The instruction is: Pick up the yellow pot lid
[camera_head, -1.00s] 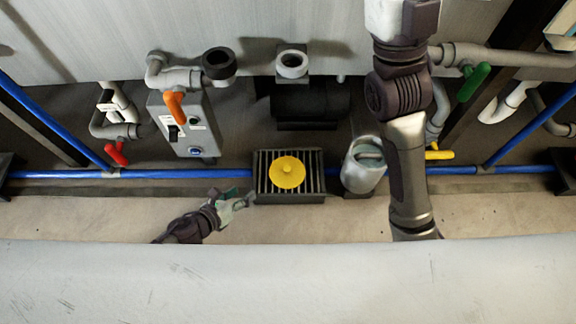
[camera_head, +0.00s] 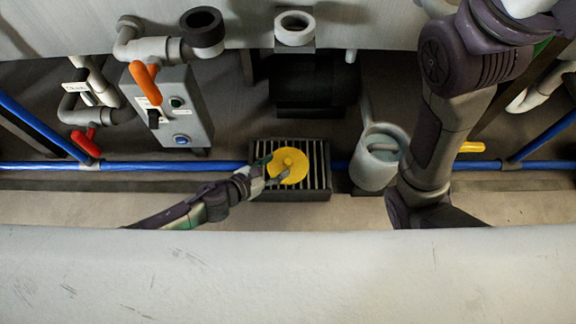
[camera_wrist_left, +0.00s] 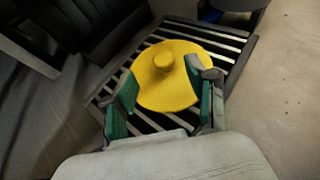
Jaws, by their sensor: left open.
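The yellow pot lid (camera_head: 289,165) lies flat on a dark slatted rack (camera_head: 323,192), with its round knob facing up. It also shows in the left wrist view (camera_wrist_left: 165,88), in front of and partly between the fingers. My left gripper (camera_head: 270,172) is open at the lid's left edge in the head view. In the left wrist view its two green-padded fingers (camera_wrist_left: 163,92) are spread on either side of the lid's near part, and the knob is beyond the fingertips. I cannot tell whether a finger touches the lid. My right arm shows at the right, but its gripper is not visible.
A grey pot-like container (camera_head: 374,172) stands just right of the rack. A control box (camera_head: 178,110) with an orange-handled valve (camera_head: 146,84) stands at the left. A blue pipe (camera_head: 222,165) runs behind the rack. A pale surface (camera_head: 280,275) fills the foreground.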

